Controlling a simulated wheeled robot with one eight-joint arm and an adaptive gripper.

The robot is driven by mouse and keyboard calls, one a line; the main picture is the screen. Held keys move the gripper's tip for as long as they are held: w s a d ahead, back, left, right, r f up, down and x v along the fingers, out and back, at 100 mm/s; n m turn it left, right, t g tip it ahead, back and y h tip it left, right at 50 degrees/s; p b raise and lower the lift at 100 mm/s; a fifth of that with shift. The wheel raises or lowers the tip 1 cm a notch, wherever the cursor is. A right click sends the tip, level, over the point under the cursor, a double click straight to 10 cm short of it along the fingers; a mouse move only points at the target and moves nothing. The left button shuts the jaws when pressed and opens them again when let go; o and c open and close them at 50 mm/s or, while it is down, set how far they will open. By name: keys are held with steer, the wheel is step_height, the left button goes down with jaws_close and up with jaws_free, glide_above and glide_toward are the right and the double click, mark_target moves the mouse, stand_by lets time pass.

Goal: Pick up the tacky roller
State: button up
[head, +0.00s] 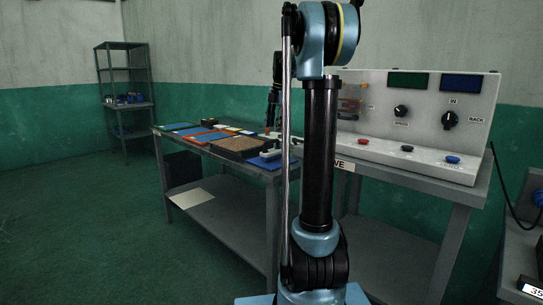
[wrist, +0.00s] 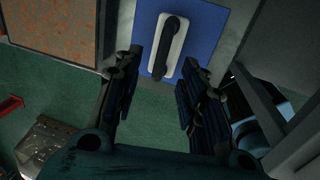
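A pale, rounded slab with a black bar handle (wrist: 170,45) lies on a blue mat (wrist: 208,28) at the top of the wrist view. It looks like the tacky roller, but I cannot be sure. In the head view, a small pale piece (head: 270,154) sits on the blue mat (head: 262,163) at the table's near right end. My gripper (wrist: 158,70) is open, with its two dark fingers apart and nothing between them. In the wrist view, the fingertips reach the mat's near edge on either side of the piece. In the head view, my arm partly hides this area.
A brown speckled block (head: 238,145) lies beside the blue mat, with several coloured mats farther along the table. A control panel (head: 418,112) with knobs and buttons stands to the right. A shelf rack (head: 127,103) stands at the back left. Green floor (head: 85,215) is open at left.

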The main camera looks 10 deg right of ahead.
mark_target(272, 142)
steer(key=shift+w+a+f, duration=0.15)
steer(key=shift+a+f, duration=0.05)
steer(key=shift+f, duration=1.3)
steer(key=shift+w+a+f, duration=0.2)
steer(key=shift+f, duration=1.35)
steer(key=shift+w+a+f, duration=0.15)
steer(key=shift+a+f, duration=0.05)
steer(key=shift+f, duration=1.3)
jaws_close()
